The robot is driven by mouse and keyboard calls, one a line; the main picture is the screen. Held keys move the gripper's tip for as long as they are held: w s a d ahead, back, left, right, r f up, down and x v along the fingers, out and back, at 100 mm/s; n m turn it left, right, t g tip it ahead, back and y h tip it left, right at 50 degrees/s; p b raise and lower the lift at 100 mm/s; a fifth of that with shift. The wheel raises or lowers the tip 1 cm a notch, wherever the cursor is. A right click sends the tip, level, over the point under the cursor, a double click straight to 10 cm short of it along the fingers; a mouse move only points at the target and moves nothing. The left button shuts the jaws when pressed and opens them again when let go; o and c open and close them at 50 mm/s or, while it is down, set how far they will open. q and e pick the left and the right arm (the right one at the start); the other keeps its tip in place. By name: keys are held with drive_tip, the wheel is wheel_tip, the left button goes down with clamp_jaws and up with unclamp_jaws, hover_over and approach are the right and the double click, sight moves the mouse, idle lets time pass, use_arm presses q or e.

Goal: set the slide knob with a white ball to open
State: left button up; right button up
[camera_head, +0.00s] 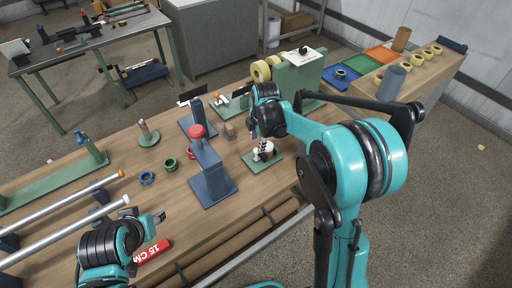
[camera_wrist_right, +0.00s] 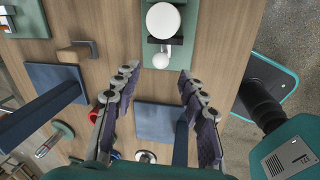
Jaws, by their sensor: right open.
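The slide knob with a white ball (camera_wrist_right: 161,60) shows at the top of the right wrist view, on a green base plate (camera_wrist_right: 182,54). A larger white round part (camera_wrist_right: 163,20) sits just above it there. In the head view the same green plate (camera_head: 251,162) lies on the bench, partly hidden by my right arm. My right gripper (camera_wrist_right: 158,74) is open and empty, its fingertips apart with the white ball just beyond their gap. My left gripper (camera_head: 158,217) is at the lower left of the head view, away from the knob; its jaw opening is unclear.
A blue stand with a red knob (camera_head: 197,131) is left of the green plate. Metal rods (camera_head: 65,238) and a red 15 CM tag (camera_head: 152,251) lie near my left arm. Brown rolls (camera_head: 235,240) line the front edge. Some bench surface (camera_head: 120,165) is clear.

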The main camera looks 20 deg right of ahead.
sight(256, 149)
drive_tip(key=f, duration=0.2)
drive_tip(key=w+f+b, duration=0.1)
drive_tip(key=f, duration=0.2)
drive_tip(key=f+b, duration=0.1)
drive_tip(key=f, duration=0.1)
drive_tip(key=shift+w+f, duration=0.15)
drive_tip(key=shift+a, duration=0.1)
clamp_jaws()
